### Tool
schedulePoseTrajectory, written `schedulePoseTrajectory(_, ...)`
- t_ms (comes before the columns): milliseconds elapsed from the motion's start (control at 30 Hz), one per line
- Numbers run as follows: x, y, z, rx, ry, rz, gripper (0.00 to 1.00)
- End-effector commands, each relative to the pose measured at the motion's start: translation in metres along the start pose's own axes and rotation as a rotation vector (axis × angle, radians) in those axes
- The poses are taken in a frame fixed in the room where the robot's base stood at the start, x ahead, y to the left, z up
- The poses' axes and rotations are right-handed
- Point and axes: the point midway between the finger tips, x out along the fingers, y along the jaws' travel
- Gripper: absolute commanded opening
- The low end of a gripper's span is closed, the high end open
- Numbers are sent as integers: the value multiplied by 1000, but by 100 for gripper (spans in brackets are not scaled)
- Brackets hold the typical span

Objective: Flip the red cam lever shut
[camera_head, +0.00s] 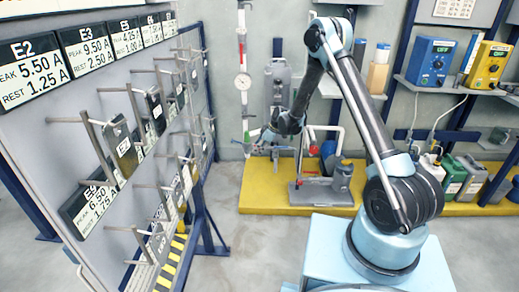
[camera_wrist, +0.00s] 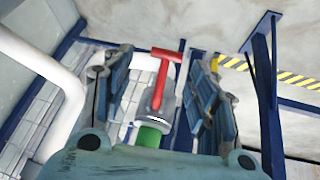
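The red cam lever (camera_wrist: 165,68) shows in the wrist view as a T-shaped red handle. It rises from a grey cylindrical fitting (camera_wrist: 152,106) with a green part (camera_wrist: 149,137) below it. My gripper (camera_wrist: 160,75) is open, with one blue-grey finger on each side of the fitting and lever. Gaps show between the fingers and the fitting, so I see no grip on it. The lever is too small to make out there.
A rack panel with pegs and number cards (camera_head: 100,125) stands on the left. A yellow platform (camera_head: 262,195) holds a grey stand (camera_head: 318,194) and several containers. A white pipe (camera_wrist: 45,70) runs left in the wrist view.

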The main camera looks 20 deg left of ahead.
Motion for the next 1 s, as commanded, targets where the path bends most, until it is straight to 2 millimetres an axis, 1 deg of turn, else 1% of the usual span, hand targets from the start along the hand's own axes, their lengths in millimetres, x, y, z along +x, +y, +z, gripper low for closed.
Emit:
schedulePoseTrajectory(233,0,0,0,0,0,-1,54)
schedulePoseTrajectory(367,-6,0,0,0,0,-1,54)
schedulePoseTrajectory(467,-17,0,0,0,0,-1,54)
schedulePoseTrajectory(800,-70,0,0,1,0,-1,54)
schedulePoseTrajectory(1000,-98,0,1,1,0,-1,54)
